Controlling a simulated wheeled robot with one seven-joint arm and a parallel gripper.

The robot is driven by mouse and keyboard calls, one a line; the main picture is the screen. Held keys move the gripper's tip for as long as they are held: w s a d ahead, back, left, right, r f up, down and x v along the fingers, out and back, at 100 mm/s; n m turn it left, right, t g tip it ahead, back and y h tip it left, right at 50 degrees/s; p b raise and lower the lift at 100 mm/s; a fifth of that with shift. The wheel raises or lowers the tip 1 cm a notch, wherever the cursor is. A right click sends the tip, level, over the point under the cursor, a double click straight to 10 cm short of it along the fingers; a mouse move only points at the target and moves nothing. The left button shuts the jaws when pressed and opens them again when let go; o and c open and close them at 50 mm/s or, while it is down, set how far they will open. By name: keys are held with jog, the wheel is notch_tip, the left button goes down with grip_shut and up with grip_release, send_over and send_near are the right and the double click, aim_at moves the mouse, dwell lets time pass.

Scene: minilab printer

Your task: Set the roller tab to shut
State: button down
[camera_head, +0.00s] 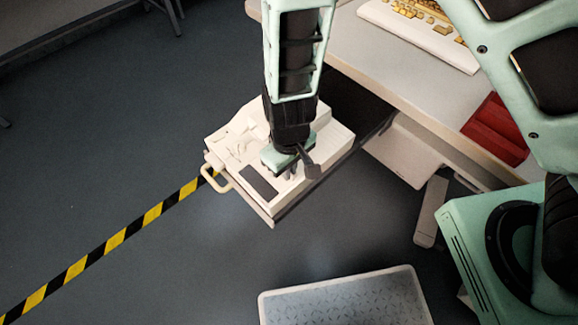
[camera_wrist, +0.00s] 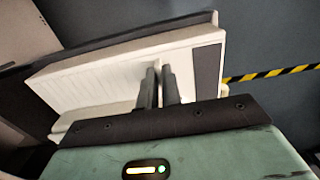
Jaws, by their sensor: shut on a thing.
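A cream printer unit (camera_head: 335,128) with a loop handle (camera_head: 219,178) at its left front sticks out from under the desk. It has a dark grey panel (camera_head: 260,181) on top. My gripper (camera_head: 290,174) points down onto the unit, just right of this panel. In the wrist view the two dark fingers (camera_wrist: 159,82) are close together over the unit's pale top (camera_wrist: 110,86), with the panel (camera_wrist: 208,68) to their right.
The desk (camera_head: 385,65) overhangs the unit at the upper right, with a keyboard (camera_head: 425,25) and a red object (camera_head: 495,130) there. A pale patterned-top box (camera_head: 345,302) stands at the front. Floor with yellow-black tape (camera_head: 115,240) is open to the left.

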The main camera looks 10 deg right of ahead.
aim_at(283, 183)
jog(key=shift+s+a+r+p, duration=0.15)
jog(key=shift+s+a+p, duration=0.3)
jog(key=shift+a+p, duration=0.2)
jog(key=shift+s+a, duration=0.1)
jog(key=shift+a, duration=0.1)
jog(key=c, duration=1.6)
grip_release()
jog(key=shift+o, duration=0.2)
notch_tip(283, 183, up, 17)
jog(key=p, duration=0.3)
jog(key=shift+p, duration=0.4)
